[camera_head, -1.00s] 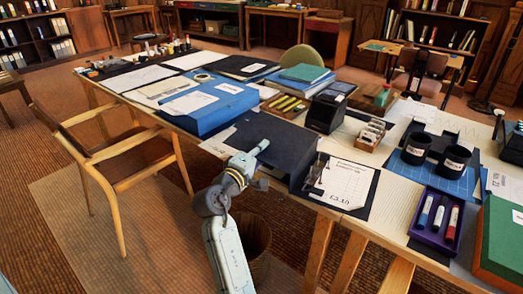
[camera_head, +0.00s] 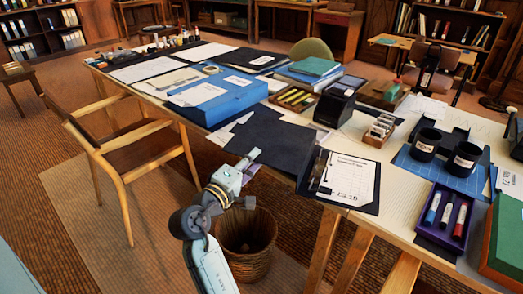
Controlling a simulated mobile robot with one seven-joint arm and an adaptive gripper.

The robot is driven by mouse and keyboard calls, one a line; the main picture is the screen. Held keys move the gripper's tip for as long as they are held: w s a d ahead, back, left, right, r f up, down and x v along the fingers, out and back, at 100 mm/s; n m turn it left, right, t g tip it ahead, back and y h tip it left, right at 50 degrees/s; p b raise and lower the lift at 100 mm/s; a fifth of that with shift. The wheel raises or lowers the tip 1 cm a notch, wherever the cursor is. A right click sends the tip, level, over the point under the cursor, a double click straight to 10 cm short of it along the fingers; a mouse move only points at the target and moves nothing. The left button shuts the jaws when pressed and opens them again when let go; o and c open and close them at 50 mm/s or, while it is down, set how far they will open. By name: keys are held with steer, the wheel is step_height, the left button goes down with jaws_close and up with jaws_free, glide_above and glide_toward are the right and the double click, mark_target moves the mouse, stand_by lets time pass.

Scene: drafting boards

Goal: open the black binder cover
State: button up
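The black binder lies open near the table's front edge. Its cover (camera_head: 268,137) is folded over to the left and looks flat, with its inner face up. The page side, with a white printed sheet (camera_head: 349,178) and a metal clip mechanism, lies to the right of the spine. My gripper (camera_head: 254,178) is in front of the cover's near edge, apart from it as far as I can see. Its fingers look spread and hold nothing.
A blue box file (camera_head: 213,103) with papers lies left of the cover. A card box (camera_head: 380,129), black cups (camera_head: 426,143) and a purple marker tray (camera_head: 444,217) stand to the right. A wastebasket (camera_head: 246,243) stands below my gripper, and a wooden chair (camera_head: 142,157) stands left.

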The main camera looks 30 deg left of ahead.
steer(key=shift+s, duration=1.15)
steer(key=s+p, duration=0.1)
steer(key=s, duration=1.1)
steer(key=shift+s+d+p, duration=0.2)
steer(key=shift+d+p, duration=0.05)
steer(key=shift+p, duration=0.15)
steer(key=shift+r, duration=0.1)
stand_by(0.5)
